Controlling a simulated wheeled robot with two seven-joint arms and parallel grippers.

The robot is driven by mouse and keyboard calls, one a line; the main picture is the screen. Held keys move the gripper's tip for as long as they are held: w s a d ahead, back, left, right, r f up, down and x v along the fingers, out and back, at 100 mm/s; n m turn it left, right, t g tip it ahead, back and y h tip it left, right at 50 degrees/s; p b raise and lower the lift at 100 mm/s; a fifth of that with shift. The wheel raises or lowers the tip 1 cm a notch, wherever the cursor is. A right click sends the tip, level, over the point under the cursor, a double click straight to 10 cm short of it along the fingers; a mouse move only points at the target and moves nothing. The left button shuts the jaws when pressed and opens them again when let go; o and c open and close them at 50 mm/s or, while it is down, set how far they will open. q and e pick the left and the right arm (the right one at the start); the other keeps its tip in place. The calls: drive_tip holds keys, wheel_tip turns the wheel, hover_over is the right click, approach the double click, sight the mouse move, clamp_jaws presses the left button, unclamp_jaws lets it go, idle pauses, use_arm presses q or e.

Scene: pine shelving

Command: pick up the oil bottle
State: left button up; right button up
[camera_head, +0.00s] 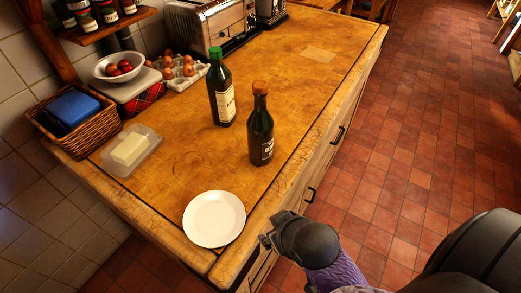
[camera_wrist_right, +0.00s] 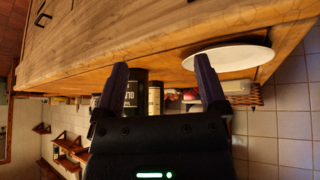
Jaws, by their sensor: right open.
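A dark bottle with a brown cap and dark label (camera_head: 261,132) stands upright on the wooden counter. A green bottle with a green cap and white label (camera_head: 222,95) stands behind it to the left. In the upside-down right wrist view, the dark-labelled bottle (camera_wrist_right: 131,97), whose lettering seems to start "OLI", shows between the fingers, with the pale-labelled bottle (camera_wrist_right: 155,100) beside it. My right gripper (camera_head: 268,240) is at the counter's front edge, right of the plate, apart from both bottles. Its jaws (camera_wrist_right: 160,75) are open and empty. My left gripper is out of view.
A white plate (camera_head: 214,219) lies at the counter's near corner. A butter dish (camera_head: 130,150), wicker basket (camera_head: 68,112), egg tray (camera_head: 182,74), bowl (camera_head: 118,66) and toaster (camera_head: 211,24) line the wall side. The counter right of the bottles is clear.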

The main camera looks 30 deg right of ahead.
drive_tip(key=w+d+r+m+t+h, duration=0.2)
drive_tip(key=w+d+r+t, duration=0.1)
drive_tip(key=w+r+t, duration=0.45)
drive_tip(key=m+t+h, duration=0.2)
drive_tip(key=t, duration=0.1)
approach(258, 83)
wheel_tip(258, 83, down, 2)
drive_tip(key=w, duration=0.1)
drive_tip(key=shift+t, duration=0.25)
drive_tip(key=x, duration=0.3)
drive_tip(key=b+x, duration=0.1)
drive_tip(key=x, duration=0.6)
drive_tip(key=shift+w+d+r, duration=0.25)
drive_tip(key=shift+d+r, duration=0.05)
drive_tip(key=shift+d, duration=0.1)
drive_tip(key=shift+s, duration=0.1)
clamp_jaws()
